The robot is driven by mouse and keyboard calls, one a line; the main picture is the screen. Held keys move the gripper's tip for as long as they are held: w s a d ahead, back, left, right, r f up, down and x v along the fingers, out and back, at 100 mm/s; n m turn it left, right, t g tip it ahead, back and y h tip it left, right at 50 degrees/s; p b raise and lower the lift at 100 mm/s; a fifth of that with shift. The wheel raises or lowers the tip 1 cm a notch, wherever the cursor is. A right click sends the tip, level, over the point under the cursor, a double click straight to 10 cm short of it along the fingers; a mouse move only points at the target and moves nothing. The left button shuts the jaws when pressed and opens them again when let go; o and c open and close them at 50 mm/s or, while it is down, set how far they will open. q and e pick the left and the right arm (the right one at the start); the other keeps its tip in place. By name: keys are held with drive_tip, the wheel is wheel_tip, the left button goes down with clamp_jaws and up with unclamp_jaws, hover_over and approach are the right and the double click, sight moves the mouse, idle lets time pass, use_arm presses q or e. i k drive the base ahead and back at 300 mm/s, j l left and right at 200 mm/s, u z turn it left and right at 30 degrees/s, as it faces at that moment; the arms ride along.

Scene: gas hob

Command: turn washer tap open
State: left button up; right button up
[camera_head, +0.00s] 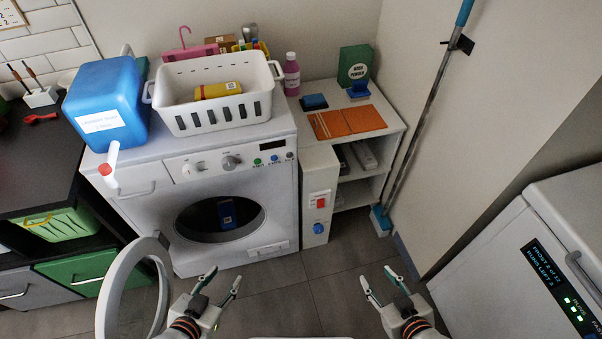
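A white washing machine (222,157) stands in the middle left with its round door (108,292) swung open to the left. A narrow white panel (318,188) stands against its right side. It carries a red switch (320,201) and, below that, a round blue knob (318,228), which may be the washer tap; its setting is too small to tell. My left gripper (225,273) is open and empty in front of the washer, below and left of the knob. My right gripper (377,274) is open and empty, below and right of the knob. Neither touches anything.
A blue soap container (106,98) with a red-capped white spout (106,169) and a white basket (215,118) stand on the washer. A low shelf (385,160), a leaning mop (420,130) and a freezer (535,250) are to the right. The middle floor is clear.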

sight(318, 228)
drive_tip(key=i+l+z, duration=0.25)
drive_tip(key=l, duration=0.25)
drive_tip(key=i+l+z, duration=0.3)
drive_tip(key=i+l, duration=0.1)
drive_tip(key=l, duration=0.1)
